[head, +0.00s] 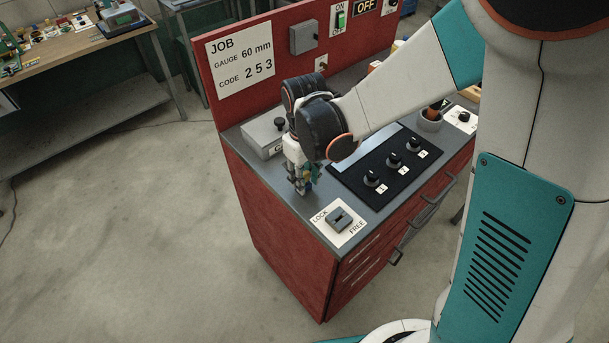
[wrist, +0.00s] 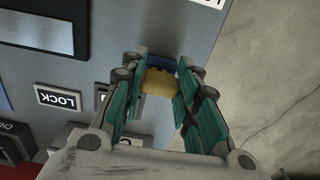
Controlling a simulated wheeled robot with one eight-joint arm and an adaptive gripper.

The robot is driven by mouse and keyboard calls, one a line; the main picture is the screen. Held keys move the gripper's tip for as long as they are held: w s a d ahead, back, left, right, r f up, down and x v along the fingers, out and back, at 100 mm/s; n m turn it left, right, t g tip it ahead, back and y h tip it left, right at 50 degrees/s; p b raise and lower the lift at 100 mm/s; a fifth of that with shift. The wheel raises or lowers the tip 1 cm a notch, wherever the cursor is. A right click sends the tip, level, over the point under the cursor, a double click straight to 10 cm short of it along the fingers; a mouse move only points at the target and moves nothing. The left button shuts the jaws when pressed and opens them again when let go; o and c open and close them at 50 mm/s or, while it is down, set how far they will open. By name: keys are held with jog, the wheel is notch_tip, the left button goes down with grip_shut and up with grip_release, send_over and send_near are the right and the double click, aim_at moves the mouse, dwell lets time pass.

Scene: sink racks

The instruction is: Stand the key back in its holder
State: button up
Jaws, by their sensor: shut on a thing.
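My gripper (head: 303,187) is low over the front left part of the grey bench top, beside the black knob panel. In the wrist view its teal fingers (wrist: 160,78) are closed in on a small yellowish piece with a blue part beyond it, which I take to be the key (wrist: 158,83). The key's lower part is hidden, and I cannot tell whether it touches anything below. A small dark piece with a white label (wrist: 104,97) is partly hidden behind the left finger; I cannot tell whether it is the holder.
A LOCK/FREE plate (head: 352,229) with a grey switch is at the near corner. The panel with three knobs (head: 386,168) lies right of my gripper. A grey box with a black knob (head: 261,139) stands behind it. A cup (head: 429,121) is farther right.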

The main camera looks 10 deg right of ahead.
aim_at(305, 175)
jog(key=shift+f, duration=0.15)
jog(key=o, duration=1)
notch_tip(305, 175, up, 8)
jog(key=shift+f, duration=0.2)
